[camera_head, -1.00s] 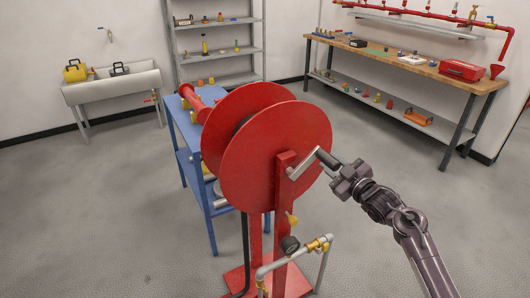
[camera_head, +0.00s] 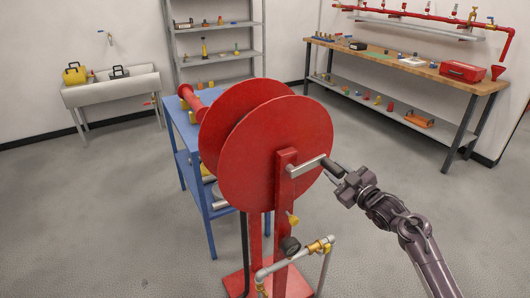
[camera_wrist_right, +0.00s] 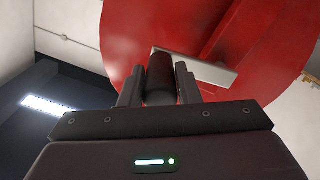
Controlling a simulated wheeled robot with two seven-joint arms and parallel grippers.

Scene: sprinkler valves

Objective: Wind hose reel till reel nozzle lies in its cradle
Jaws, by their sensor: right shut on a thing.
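The red hose reel (camera_head: 260,165) stands in the middle of the head view on a red post (camera_head: 286,215). Its grey crank arm (camera_head: 307,167) points right and slightly up from the hub. My right gripper (camera_head: 338,174) is at the crank's outer end. In the right wrist view, my right gripper (camera_wrist_right: 160,88) is shut on the dark crank handle (camera_wrist_right: 160,75), with the grey crank arm (camera_wrist_right: 205,70) just beyond. I cannot make out the nozzle or its cradle for certain. My left gripper is out of view.
A blue cart (camera_head: 207,215) stands behind the reel at left. A workbench (camera_head: 420,68) is at back right, a sink (camera_head: 112,88) at back left. The floor at right is open.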

